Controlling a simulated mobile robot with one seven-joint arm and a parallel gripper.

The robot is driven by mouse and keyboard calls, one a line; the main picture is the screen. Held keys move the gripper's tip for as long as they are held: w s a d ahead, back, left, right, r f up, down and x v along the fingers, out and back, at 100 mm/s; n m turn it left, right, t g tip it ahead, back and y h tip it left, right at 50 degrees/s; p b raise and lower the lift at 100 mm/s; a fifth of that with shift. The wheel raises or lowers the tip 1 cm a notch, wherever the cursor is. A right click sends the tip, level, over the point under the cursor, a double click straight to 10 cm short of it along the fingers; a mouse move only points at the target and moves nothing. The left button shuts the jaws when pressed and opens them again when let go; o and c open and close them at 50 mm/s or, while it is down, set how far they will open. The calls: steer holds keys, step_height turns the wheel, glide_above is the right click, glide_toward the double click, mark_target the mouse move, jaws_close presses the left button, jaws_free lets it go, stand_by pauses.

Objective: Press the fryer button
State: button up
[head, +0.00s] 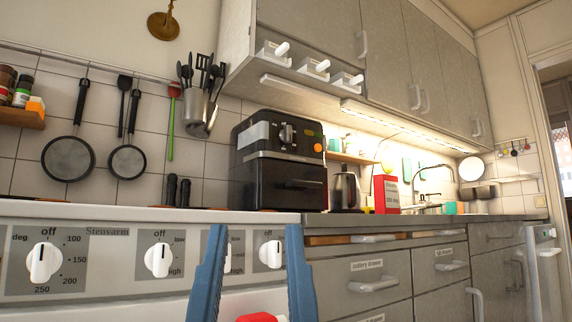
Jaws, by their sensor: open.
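The black fryer (279,164) stands on the counter right of the cooker. Its front panel carries a dark dial area (287,133), an orange round button (318,147) at the right and a drawer handle lower down. My gripper (254,235) is low in the head view, in front of the cooker's knob panel. Its two blue fingers are spread wide apart with nothing between the tips. It is below and nearer than the fryer and does not touch it. A red piece (262,317) shows between the fingers at the bottom edge; I cannot tell what it is.
The cooker panel (110,250) with white knobs fills the lower left. A kettle (345,190) and a red box (386,194) stand right of the fryer. Wall cabinets (310,40) overhang it. Pans (68,158) and utensils hang on the left wall.

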jaws_close()
stand_by(1.5)
